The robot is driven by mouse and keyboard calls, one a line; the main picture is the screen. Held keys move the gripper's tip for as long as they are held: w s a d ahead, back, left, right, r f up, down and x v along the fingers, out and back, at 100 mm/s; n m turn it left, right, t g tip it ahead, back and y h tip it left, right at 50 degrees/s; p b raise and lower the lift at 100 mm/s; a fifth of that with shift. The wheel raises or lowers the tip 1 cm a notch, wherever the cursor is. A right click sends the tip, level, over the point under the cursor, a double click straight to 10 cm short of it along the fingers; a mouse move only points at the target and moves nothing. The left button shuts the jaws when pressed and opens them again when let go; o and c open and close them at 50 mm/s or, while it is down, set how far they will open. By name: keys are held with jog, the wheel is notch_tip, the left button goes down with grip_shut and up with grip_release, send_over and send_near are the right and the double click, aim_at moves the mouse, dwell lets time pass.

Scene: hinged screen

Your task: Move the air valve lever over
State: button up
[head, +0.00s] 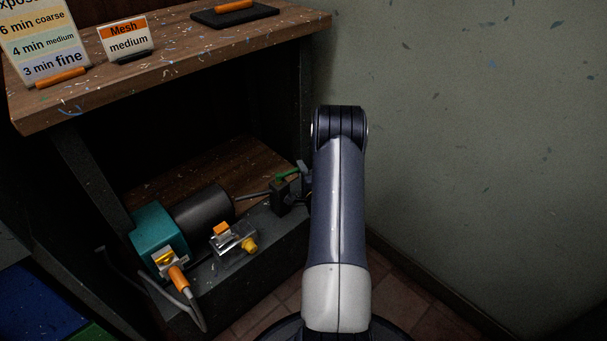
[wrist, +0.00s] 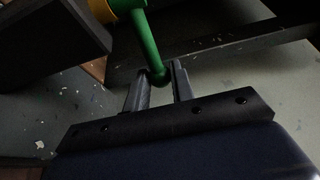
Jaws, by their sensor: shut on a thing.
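The green air valve lever (head: 286,175) sits above a small dark valve block (head: 281,199) on the lower shelf in the head view. In the wrist view the lever (wrist: 147,42) runs down from a yellow-orange part (wrist: 104,8) to a rounded end. My gripper (wrist: 158,77) is shut on that end, with one finger on each side of it. In the head view my gripper (head: 303,170) is small and partly hidden behind my arm.
A teal and black motor (head: 203,216) and a metal box with a yellow knob (head: 233,240) stand left of the valve. A wooden upper shelf (head: 170,60) overhangs them, with signs on it. A grey-green wall (head: 460,130) is at right.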

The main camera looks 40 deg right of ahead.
jog(key=shift+w+b, duration=0.4)
jog(key=shift+w, duration=0.5)
jog(key=o, duration=0.8)
jog(key=shift+o, duration=0.2)
jog(key=p+v, duration=0.2)
jog(key=v, duration=0.9)
jog(key=shift+w+d, duration=0.1)
